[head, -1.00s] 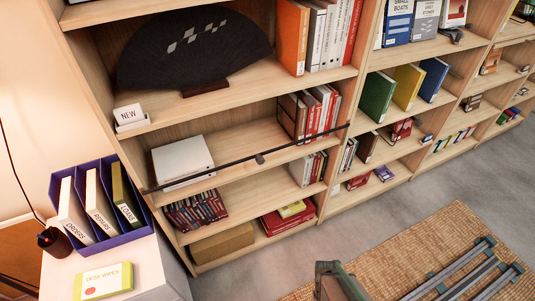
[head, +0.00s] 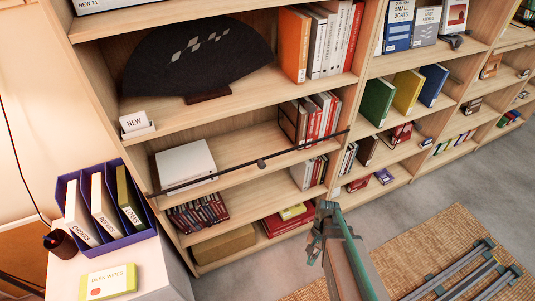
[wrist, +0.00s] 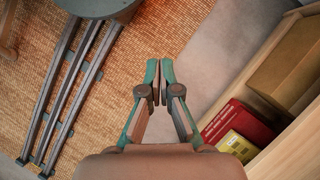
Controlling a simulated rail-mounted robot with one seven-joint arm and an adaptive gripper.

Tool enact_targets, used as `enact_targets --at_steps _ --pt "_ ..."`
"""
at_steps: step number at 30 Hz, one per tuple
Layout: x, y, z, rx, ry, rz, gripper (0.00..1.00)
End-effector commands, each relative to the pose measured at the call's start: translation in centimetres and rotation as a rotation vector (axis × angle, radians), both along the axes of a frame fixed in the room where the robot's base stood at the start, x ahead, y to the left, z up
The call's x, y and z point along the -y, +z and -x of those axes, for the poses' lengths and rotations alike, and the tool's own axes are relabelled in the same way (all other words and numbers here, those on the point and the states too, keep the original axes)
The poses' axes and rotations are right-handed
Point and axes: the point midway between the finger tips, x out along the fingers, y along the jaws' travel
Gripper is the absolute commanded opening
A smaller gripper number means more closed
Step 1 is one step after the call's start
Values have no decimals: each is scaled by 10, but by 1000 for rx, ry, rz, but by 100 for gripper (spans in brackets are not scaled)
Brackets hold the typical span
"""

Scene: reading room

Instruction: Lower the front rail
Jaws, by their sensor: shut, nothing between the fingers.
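The front rail (head: 215,174) is a thin dark bar across the left bookcase bay in the head view. It runs in front of the shelf with the white box, with a small dark knob (head: 261,164) near its middle. My gripper (head: 326,207) is in front of the bookcase, below and right of the rail, apart from it. In the wrist view my gripper (wrist: 160,64) is shut and empty, with its tips together over the floor and rug. The rail does not show in the wrist view.
A black fan (head: 195,58) stands on the shelf above the rail. Red and yellow books (wrist: 236,130) lie on the bottom shelf. A white cabinet (head: 160,275) with a blue file holder (head: 135,225) is at left. Open floor (head: 400,195) lies in front of the shelves.

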Motion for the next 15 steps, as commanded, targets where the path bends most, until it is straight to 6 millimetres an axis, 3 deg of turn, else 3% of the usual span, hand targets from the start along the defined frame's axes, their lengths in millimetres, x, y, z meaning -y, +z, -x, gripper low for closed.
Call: enact_targets --at_steps 1,3,15 --pt "-3 15 -20 11 -30 3 0" --pt "-7 32 -40 18 -72 4 0" --pt "-31 153 -143 45 -303 1 0"
